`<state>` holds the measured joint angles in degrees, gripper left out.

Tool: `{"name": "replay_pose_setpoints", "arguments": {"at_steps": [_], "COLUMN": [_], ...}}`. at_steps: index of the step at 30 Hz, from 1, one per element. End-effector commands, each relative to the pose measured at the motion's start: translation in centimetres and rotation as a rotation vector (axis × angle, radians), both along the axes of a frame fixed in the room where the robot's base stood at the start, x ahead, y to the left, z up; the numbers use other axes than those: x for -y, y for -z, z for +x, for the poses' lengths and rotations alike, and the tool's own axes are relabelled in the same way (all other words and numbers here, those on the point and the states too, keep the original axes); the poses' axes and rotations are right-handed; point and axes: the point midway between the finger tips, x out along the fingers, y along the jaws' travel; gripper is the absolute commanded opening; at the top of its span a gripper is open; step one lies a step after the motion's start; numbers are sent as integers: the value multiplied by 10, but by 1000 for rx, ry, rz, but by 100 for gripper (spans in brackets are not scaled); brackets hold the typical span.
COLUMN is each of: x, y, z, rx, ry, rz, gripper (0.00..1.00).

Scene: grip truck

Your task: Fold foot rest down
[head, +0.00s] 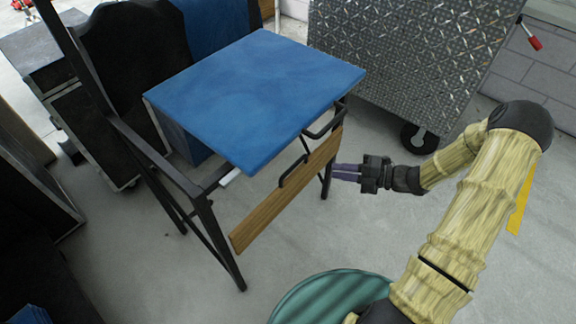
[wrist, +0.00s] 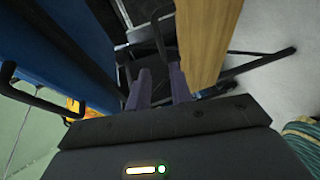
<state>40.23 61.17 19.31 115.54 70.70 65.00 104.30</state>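The foot rest is a brown wooden board (head: 288,190) hung by black metal brackets from the front of a black-framed chair with a blue seat (head: 255,95). The board is tilted, its face steep below the seat's front edge. My gripper (head: 336,171) is at the board's right end, its purple fingers pointing left toward it. In the wrist view, the board (wrist: 205,40) is just right of the fingers (wrist: 160,82) and the blue seat (wrist: 70,45) is at the left. The fingers are apart with a gap between them. A dark bar shows beyond the gap; I cannot tell whether they touch anything.
A metal tread-plate case (head: 410,60) on black casters stands behind and to the right of the chair. Black cases (head: 130,60) stand at the left behind it. A green round part (head: 325,300) is at the bottom.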

Motion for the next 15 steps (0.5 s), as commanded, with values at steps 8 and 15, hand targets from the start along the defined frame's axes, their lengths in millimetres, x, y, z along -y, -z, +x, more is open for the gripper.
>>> {"name": "replay_pose_setpoints", "arguments": {"at_steps": [8, 15], "x": [-45, -83], "y": [11, 19], "z": [11, 22], "rx": [-1, 1], "ry": [-5, -1], "rz": [1, -1], "gripper": [22, 22]}}
